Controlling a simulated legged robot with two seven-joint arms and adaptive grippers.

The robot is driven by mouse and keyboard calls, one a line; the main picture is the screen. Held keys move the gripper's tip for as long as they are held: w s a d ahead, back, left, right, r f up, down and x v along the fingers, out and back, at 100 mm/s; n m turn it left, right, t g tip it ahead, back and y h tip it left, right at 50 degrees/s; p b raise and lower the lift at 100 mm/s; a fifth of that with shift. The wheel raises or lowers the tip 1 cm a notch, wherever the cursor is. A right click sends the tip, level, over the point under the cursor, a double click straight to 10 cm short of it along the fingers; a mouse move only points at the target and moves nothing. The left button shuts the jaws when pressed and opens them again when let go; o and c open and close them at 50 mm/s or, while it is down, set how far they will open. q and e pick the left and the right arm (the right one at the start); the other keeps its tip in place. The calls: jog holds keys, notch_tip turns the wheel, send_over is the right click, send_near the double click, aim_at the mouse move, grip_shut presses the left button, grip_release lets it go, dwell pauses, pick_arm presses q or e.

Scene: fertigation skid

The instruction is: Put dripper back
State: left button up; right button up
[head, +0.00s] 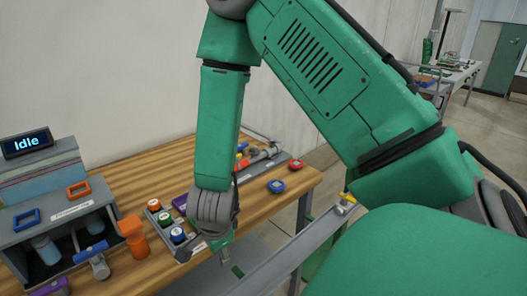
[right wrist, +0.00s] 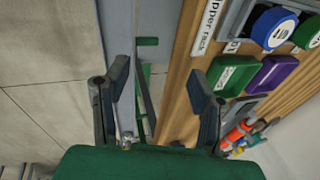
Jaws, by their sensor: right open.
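The dripper rack (head: 186,249) stands at the front edge of the wooden table, holding several drippers with orange, purple, green and blue tops. In the right wrist view its label (right wrist: 209,22) is partly readable, beside a blue-capped dripper (right wrist: 275,28), a green block (right wrist: 232,75) and a purple block (right wrist: 270,73). My right gripper (head: 222,254) points down just right of the rack, past the table edge. Its fingers (right wrist: 162,85) are apart, with nothing seen held. My left gripper does not show.
A grey cabinet (head: 18,245) with an "Idle" display (head: 26,142) stands at left. An orange bottle (head: 134,238) is beside it. A grey rail (head: 290,252) runs in front of the table. Bare wood (head: 245,205) lies right of the rack.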

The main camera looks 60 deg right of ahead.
jog(key=s+a+f+n+g+y, duration=0.1)
jog(key=s+a+f+n, duration=0.2)
jog(key=s+f+n, duration=0.3)
jog(key=s+a+f+n+g+y, duration=0.1)
jog(key=s+a+f+n, duration=0.2)
jog(key=s+f+n, duration=0.4)
jog(key=s+n, duration=0.5)
jog(key=n, duration=0.4)
jog(key=shift+s+f, duration=0.15)
jog(key=shift+d, duration=0.1)
notch_tip(320, 180, down, 6)
jog(key=b, duration=0.6)
jog(key=shift+f, duration=0.2)
